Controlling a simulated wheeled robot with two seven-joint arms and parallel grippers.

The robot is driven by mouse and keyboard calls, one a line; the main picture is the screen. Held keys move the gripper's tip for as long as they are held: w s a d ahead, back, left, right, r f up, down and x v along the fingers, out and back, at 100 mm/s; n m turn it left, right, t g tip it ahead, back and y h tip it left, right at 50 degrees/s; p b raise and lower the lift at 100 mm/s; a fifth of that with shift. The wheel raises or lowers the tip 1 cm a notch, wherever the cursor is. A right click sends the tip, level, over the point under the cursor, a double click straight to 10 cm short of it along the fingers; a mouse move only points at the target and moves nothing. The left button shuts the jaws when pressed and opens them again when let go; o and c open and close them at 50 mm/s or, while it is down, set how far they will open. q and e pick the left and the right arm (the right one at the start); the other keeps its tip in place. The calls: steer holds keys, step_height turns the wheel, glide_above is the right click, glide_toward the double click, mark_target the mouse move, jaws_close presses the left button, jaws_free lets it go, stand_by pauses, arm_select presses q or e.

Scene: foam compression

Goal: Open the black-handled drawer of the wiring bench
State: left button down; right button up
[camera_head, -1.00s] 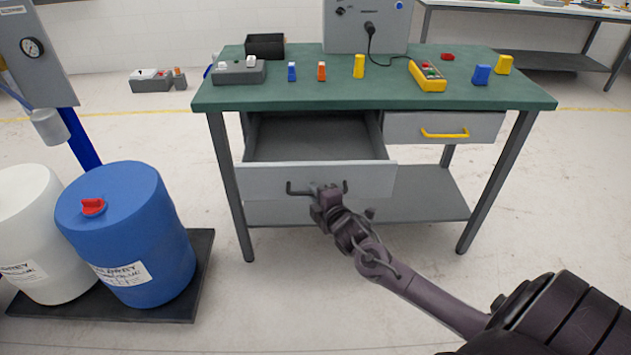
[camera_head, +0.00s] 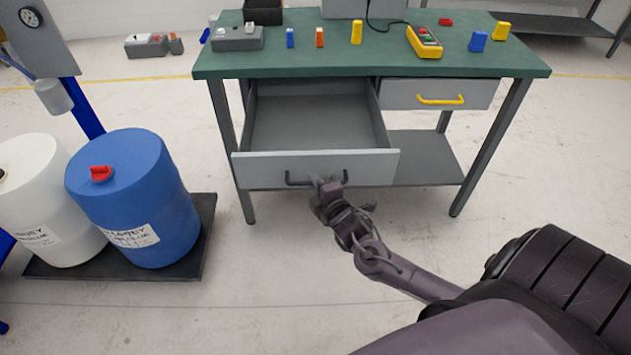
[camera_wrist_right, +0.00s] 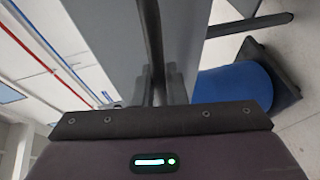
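The wiring bench (camera_head: 365,60) has a green top and two grey drawers. The black-handled drawer (camera_head: 245,170) on the left is pulled well out, and its empty inside shows. Its black handle (camera_head: 300,179) runs along the drawer front. My right gripper (camera_head: 326,186) is at the right part of this handle. In the right wrist view the handle bar (camera_wrist_right: 152,40) passes between the two fingers (camera_wrist_right: 160,88), which look closed around it. My left gripper is in neither view.
The drawer with the yellow handle (camera_head: 440,100) is shut. Blue (camera_head: 130,195) and white (camera_head: 45,200) drums stand on a dark pallet (camera_head: 205,235) at the left. Small coloured parts and boxes sit on the bench top. The floor before the drawer is clear.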

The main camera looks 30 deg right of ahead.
steer(key=o, duration=0.4)
steer(key=v, duration=0.7)
steer(key=shift+s, duration=0.4)
steer(key=s+d+f+m+g+p, duration=0.1)
steer(key=s+f+m+g, duration=0.4)
steer(key=f, duration=0.9)
steer(key=s+d+f+m+g, duration=0.15)
steer(key=s+f, duration=0.55)
steer(key=f, duration=0.8)
steer(key=s+a+f+m+g, duration=0.2)
steer(key=s+f, duration=0.3)
steer(key=s, duration=0.3)
steer(key=s+a+f+m+g+y, duration=0.1)
steer(key=s+a+f+m+g, duration=0.1)
steer(key=s+a+f, duration=0.3)
steer(key=s+a+f+m+g+y, duration=0.1)
steer(key=s+a+f+g, duration=0.3)
steer(key=s, duration=0.7)
steer(key=shift+a+f+m+p, duration=0.15)
steer(key=shift+f+m+p, duration=0.25)
steer(key=shift+f+m, duration=0.4)
